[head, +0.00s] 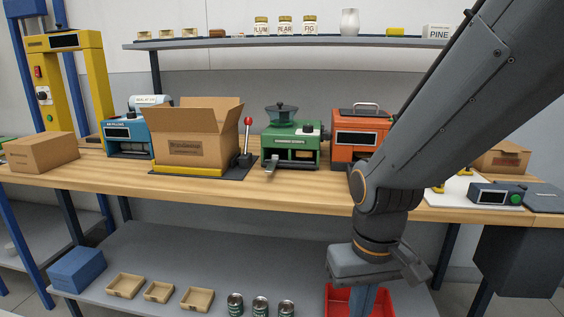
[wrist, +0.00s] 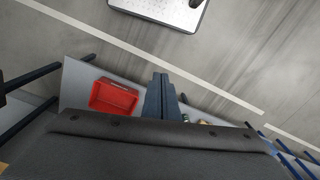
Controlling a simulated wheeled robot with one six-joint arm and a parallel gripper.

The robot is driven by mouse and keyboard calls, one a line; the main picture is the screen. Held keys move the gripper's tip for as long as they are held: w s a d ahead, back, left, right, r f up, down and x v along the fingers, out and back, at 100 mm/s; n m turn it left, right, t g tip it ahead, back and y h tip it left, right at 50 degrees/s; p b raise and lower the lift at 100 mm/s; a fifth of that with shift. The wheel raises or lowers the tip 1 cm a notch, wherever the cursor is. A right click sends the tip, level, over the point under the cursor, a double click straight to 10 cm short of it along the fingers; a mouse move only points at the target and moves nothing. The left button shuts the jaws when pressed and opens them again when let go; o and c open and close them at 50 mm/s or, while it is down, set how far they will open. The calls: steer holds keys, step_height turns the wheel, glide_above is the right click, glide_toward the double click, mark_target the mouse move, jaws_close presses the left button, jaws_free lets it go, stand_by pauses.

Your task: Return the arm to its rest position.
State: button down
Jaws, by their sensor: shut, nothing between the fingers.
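My arm comes in from the upper right of the head view and bends down in front of the workbench. My gripper (head: 362,302) hangs below the benchtop, pointing down, beside the red bin (head: 340,298) on the lower shelf.
The wooden benchtop (head: 120,176) holds an open cardboard box (head: 196,150), a green machine (head: 291,150) and an orange machine (head: 358,136). The lower shelf (head: 180,255) holds small trays, several cans (head: 260,305) and a blue box (head: 77,268). Open floor (wrist: 215,70) shows in the wrist view.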

steer(key=s+d+r+m+p, duration=0.1)
steer(key=d+r+p, duration=0.5)
steer(key=p, duration=0.2)
steer(key=shift+s+r+m, duration=0.15)
steer(key=shift+r+m, duration=0.2)
steer(key=shift+m, duration=0.05)
stand_by(0.9)
